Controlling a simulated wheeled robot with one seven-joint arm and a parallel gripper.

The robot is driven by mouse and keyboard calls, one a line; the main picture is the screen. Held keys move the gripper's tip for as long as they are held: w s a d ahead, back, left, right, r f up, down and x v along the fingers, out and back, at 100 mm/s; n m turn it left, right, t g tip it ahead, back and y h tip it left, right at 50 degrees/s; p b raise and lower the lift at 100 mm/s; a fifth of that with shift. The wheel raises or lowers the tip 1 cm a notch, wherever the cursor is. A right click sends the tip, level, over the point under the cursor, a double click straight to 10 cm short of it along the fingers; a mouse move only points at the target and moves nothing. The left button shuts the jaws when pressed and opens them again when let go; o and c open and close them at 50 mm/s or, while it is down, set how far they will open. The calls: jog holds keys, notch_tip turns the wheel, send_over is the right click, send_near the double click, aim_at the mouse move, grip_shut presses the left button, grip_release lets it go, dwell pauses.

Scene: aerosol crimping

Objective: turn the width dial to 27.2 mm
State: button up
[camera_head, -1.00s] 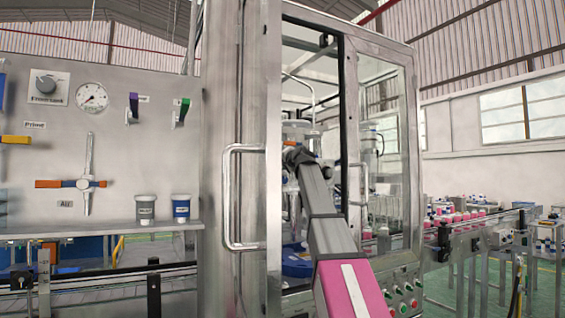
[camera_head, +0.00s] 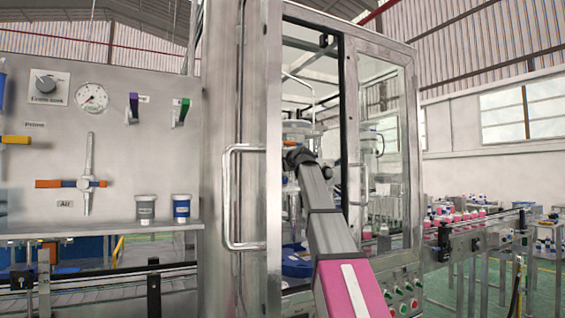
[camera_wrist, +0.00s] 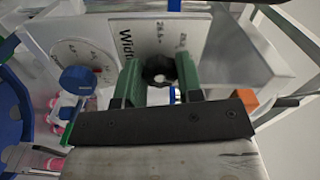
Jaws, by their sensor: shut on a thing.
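In the wrist view my gripper (camera_wrist: 158,82) has two green fingers, one on each side of the dark round width dial (camera_wrist: 158,70), and is shut on it. The dial sits on a pale plate (camera_wrist: 195,32) marked "Width", with small scale numbers near the top right. The numbers are too blurred to read surely, and the fingers hide part of the dial, so its exact setting cannot be told. In the head view my arm reaches through the open machine door, and the gripper and dial cannot be made out there.
Left of the width plate in the wrist view is a second round scale (camera_wrist: 80,55) with a blue knob (camera_wrist: 78,80). A big blue round part (camera_wrist: 12,115) lies at the far left. In the head view the door handle (camera_head: 230,195) and frame stand close beside my arm.

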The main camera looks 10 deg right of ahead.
jog(key=shift+m, duration=1.9)
jog(key=o, duration=0.9)
jog(key=shift+o, duration=0.2)
jog(key=shift+s, duration=0.1)
jog(key=v, duration=1)
jog(key=shift+s, duration=0.35)
jog(key=shift+s+d, duration=0.1)
jog(key=shift+d, duration=0.05)
